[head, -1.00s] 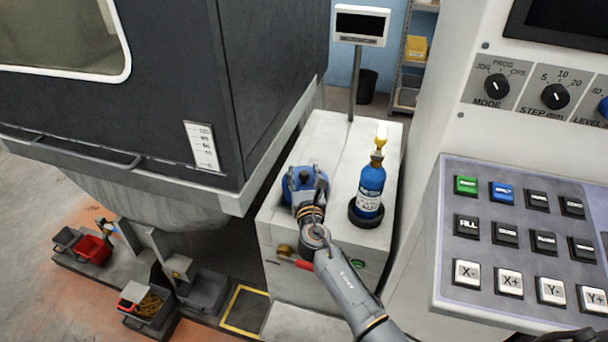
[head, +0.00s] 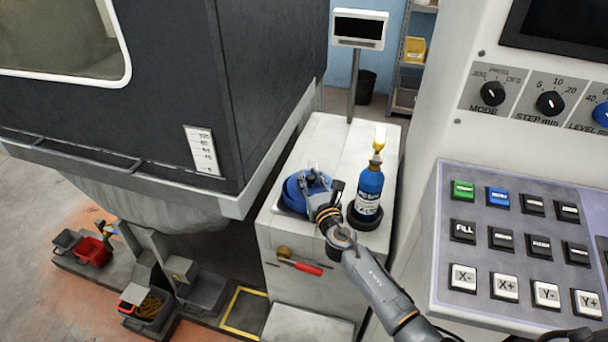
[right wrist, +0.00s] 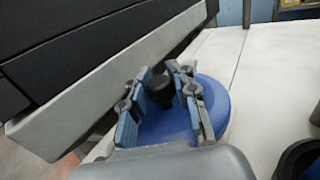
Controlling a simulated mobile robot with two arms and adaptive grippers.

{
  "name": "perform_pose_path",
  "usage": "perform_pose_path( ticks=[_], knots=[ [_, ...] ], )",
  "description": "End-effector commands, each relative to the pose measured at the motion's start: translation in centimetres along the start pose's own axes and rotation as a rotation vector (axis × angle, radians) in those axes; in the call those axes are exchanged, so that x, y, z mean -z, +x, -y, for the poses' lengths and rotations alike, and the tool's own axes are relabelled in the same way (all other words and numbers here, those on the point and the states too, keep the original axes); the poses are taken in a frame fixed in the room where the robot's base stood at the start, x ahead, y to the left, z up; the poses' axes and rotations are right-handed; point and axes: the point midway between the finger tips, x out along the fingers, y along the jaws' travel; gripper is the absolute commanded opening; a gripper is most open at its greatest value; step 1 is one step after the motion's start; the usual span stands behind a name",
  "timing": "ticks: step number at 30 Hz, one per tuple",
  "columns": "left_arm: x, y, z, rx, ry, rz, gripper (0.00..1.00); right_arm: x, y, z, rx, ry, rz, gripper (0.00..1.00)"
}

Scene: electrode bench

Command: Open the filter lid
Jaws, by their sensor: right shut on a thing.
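The filter lid (head: 291,193) is a round blue disc on top of the white cabinet, partly hidden by my right gripper (head: 314,178) in the head view. In the right wrist view the lid (right wrist: 216,104) has a black knob (right wrist: 160,88) standing up from it. My right gripper's fingers (right wrist: 163,80) are on both sides of this knob and shut on it. The lid looks flat on the cabinet top; any gap under it cannot be seen. My left gripper is not in view.
A blue bottle (head: 369,183) with a yellow top stands close to the right of the lid, in a dark round holder. The white cabinet (head: 340,140) has clear top space behind. The dark machine housing (head: 285,85) rises close on the left. A red-handled valve (head: 306,268) is on the cabinet front.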

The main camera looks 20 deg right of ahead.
Motion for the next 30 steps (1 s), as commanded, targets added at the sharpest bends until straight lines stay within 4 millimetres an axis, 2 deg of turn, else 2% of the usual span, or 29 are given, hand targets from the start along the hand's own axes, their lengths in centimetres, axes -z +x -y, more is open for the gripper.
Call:
perform_pose_path(
  ticks=[3, 8, 19, 20, 23, 30],
  knots=[
    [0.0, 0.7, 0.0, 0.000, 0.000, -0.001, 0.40, 0.5, -0.4, 1.1, -0.101, -0.008, -0.002, 0.00],
    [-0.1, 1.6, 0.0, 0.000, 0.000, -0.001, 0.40, 0.5, -0.7, 1.8, -0.189, -0.002, -0.003, 0.00],
    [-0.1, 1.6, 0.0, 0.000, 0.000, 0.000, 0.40, 0.4, -0.8, 1.8, -0.214, 0.003, -0.008, 0.00],
    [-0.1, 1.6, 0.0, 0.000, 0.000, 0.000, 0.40, 0.4, -0.8, 1.8, -0.214, 0.003, -0.008, 0.28],
    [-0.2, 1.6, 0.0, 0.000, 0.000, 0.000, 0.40, 0.4, -0.8, 1.8, -0.213, 0.002, -0.008, 0.48],
    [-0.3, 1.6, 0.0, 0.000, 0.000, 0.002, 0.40, 0.2, -0.7, 1.9, -0.210, 0.002, -0.005, 0.50]
  ],
)
